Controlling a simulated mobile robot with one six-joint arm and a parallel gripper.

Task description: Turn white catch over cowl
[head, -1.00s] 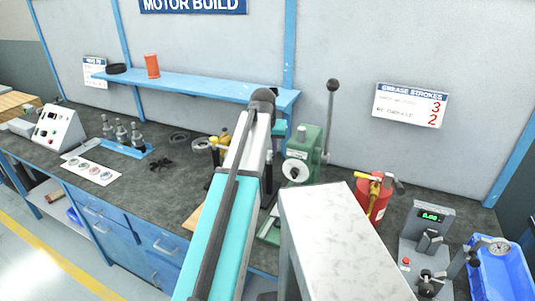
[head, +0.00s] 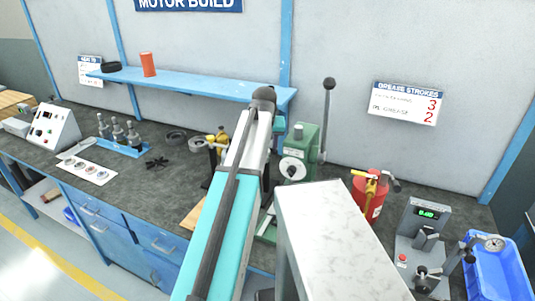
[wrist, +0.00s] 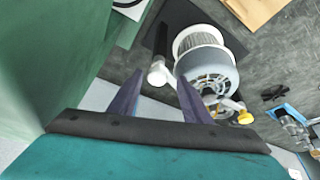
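In the wrist view, a blower unit with a white rim and a grey finned body (wrist: 208,60) stands beyond my fingers. I take the white rim (wrist: 200,38) for the cowl. The white catch (wrist: 158,72), a rounded white end on a short stem, sits beside the unit's left side. My gripper (wrist: 160,78) is open, its two dark fingers either side of the white catch in the picture, with gaps showing. I cannot tell how far the catch lies beyond the tips. A yellow-ended catch (wrist: 243,116) is on the unit's right. In the head view my arm hides my gripper and most of the unit.
A green press (head: 298,152) with a tall lever stands close to my arm; green surfaces fill the wrist view's left. A red canister (head: 370,198), a gauge stand (head: 422,232) and a blue bin (head: 497,268) are at the right. A blue shelf (head: 190,84) hangs above the bench.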

